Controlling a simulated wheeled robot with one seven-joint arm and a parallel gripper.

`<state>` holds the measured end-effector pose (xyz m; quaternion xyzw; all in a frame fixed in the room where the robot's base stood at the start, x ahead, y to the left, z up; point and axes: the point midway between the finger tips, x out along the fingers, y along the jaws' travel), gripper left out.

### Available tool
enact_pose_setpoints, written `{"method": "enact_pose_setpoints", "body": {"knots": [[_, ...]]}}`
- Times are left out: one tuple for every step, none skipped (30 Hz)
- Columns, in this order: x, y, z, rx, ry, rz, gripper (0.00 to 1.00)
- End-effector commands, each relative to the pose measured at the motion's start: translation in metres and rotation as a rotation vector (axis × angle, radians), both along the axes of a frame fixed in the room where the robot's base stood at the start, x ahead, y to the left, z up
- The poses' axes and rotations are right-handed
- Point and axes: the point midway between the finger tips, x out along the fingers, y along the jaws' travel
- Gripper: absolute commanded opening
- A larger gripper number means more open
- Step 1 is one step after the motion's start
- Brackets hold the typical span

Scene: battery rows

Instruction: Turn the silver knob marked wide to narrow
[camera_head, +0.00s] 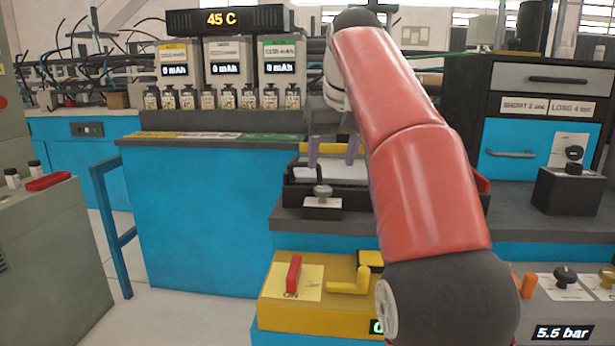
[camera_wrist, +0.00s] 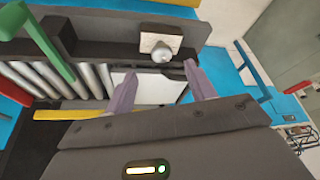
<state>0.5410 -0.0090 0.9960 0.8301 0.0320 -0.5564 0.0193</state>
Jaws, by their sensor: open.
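A silver knob (camera_head: 323,192) stands on a small block with a white plate (camera_head: 322,204), at the front of a black-framed fixture in the middle of the head view. The knob also shows in the wrist view (camera_wrist: 161,53), top centre, on its pale plate (camera_wrist: 147,43); the marks there are too small to read. My gripper (camera_head: 331,163) points down behind and above the knob, apart from it. Its two purple fingers are spread and empty. In the wrist view my gripper (camera_wrist: 159,70) has its fingertips just below the knob in the picture.
A yellow box (camera_head: 270,306) with a red lever (camera_head: 294,273) and a yellow handle (camera_head: 350,284) sits in front. A black box with a black knob (camera_head: 573,155) stands at right. In the wrist view, silver rods (camera_wrist: 62,80) and a green handle (camera_wrist: 50,40) lie left of the fingers.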

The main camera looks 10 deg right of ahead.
Motion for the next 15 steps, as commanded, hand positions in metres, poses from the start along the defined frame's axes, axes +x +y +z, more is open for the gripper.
{"method": "enact_pose_setpoints", "body": {"knots": [[0.003,0.000,0.001,-0.002,-0.001,0.002,0.55],[0.004,0.001,0.000,-0.003,0.000,0.003,0.55],[0.005,0.001,-0.002,-0.004,0.001,0.004,0.55],[0.006,0.001,-0.004,-0.004,0.001,0.004,0.55],[0.007,0.001,-0.007,-0.004,0.001,0.004,0.55],[0.008,0.001,-0.012,-0.004,0.002,0.004,0.55],[0.010,0.001,-0.017,-0.003,0.002,0.004,0.55],[0.011,0.002,-0.022,-0.003,0.003,0.004,0.55],[0.014,0.002,-0.028,-0.003,0.002,0.004,0.55],[0.016,0.002,-0.033,-0.003,0.002,0.004,0.55],[0.018,0.002,-0.038,-0.003,0.002,0.004,0.55],[0.020,0.003,-0.044,-0.003,0.002,0.004,0.55],[0.022,0.003,-0.048,-0.003,0.002,0.005,0.55],[0.024,0.003,-0.052,-0.003,0.001,0.005,0.55],[0.026,0.003,-0.056,-0.003,0.001,0.005,0.55]]}}
